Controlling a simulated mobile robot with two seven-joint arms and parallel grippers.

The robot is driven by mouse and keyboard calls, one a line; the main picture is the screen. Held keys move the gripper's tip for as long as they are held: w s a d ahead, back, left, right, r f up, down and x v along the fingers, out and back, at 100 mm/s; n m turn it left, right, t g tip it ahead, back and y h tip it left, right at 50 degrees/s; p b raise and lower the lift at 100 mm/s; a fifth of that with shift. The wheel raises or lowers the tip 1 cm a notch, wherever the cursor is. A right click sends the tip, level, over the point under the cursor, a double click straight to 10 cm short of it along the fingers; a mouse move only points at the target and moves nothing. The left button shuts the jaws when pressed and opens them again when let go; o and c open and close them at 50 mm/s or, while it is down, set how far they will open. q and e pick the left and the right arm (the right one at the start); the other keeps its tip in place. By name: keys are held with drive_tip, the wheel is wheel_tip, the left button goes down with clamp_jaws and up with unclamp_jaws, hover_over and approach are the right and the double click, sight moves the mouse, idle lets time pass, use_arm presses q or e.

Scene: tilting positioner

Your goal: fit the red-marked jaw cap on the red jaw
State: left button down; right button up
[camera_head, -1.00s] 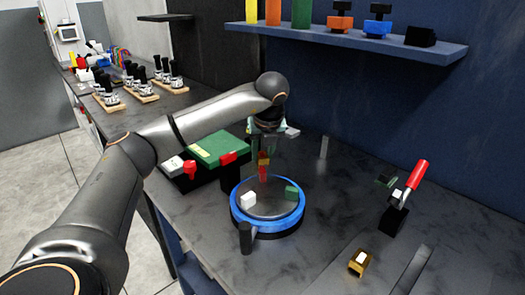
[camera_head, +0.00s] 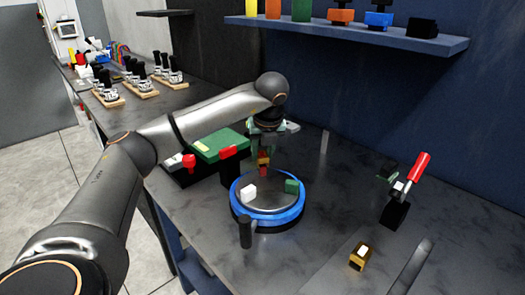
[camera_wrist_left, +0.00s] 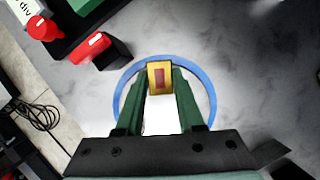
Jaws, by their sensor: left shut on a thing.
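My left gripper (camera_head: 264,150) points down above the far edge of the round positioner (camera_head: 240,207), which has a blue rim. It is shut on a small brass-yellow jaw cap, which shows between its green fingers with a red mark in the left wrist view (camera_wrist_left: 160,78). In the head view, the red jaw (camera_head: 263,172) stands at the far side of the disc, directly under the cap. I cannot tell whether cap and jaw touch. A white jaw (camera_head: 248,190) and a green jaw (camera_head: 292,186) stand on the same disc. My right gripper is out of view.
A brass cap with a white mark (camera_head: 358,259) lies on the table at the right. A red-handled clamp (camera_head: 418,168) stands behind it. A green-topped box (camera_head: 219,145) and red parts lie left of the positioner. A black post (camera_head: 245,232) stands at its front.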

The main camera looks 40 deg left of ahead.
use_arm(q)
drive_tip(key=shift+f+b, duration=0.5)
drive_tip(key=shift+f, duration=0.3)
unclamp_jaws()
idle(0.5)
drive_tip(key=shift+w+a+r+p+v, duration=0.1)
drive_tip(key=shift+w+a+p+v, duration=0.1)
drive_tip(key=shift+p+v, duration=0.85)
drive_tip(key=shift+w+a+r+p+v, duration=0.1)
drive_tip(key=shift+a+p+v, duration=0.1)
drive_tip(key=shift+p+v, duration=0.8)
drive_tip(key=shift+w+a+r+p+v, duration=0.1)
drive_tip(key=shift+a+p+v, duration=0.35)
drive_tip(key=shift+v, duration=1)
drive_tip(key=shift+d, duration=0.15)
